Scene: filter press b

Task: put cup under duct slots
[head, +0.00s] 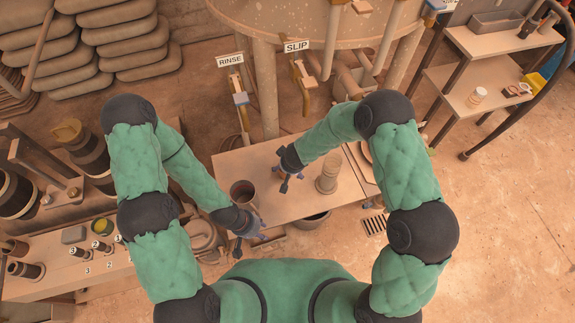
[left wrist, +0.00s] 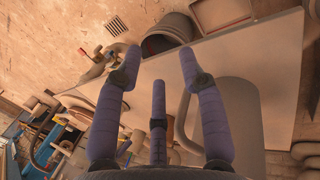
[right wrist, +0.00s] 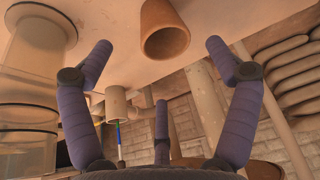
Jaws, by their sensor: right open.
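A brown cup (head: 243,192) stands upright on the tan table (head: 300,208). In the right wrist view the cup (right wrist: 165,32) shows its open mouth, beyond and between the spread fingers. My right gripper (head: 287,178) is open and empty, to the right of the cup and apart from it. My left gripper (head: 250,230) is near the table's front edge, below the cup in the head view; in the left wrist view its fingers (left wrist: 158,65) are spread with nothing held. I cannot pick out the duct slots with certainty.
A tan ridged cylinder (head: 328,176) stands on the table right of my right gripper. Taps under the RINSE (head: 230,61) and SLIP (head: 297,46) signs hang behind. A dark pot (head: 312,221) is below the table's front edge. A floor grate (head: 375,225) lies to the right.

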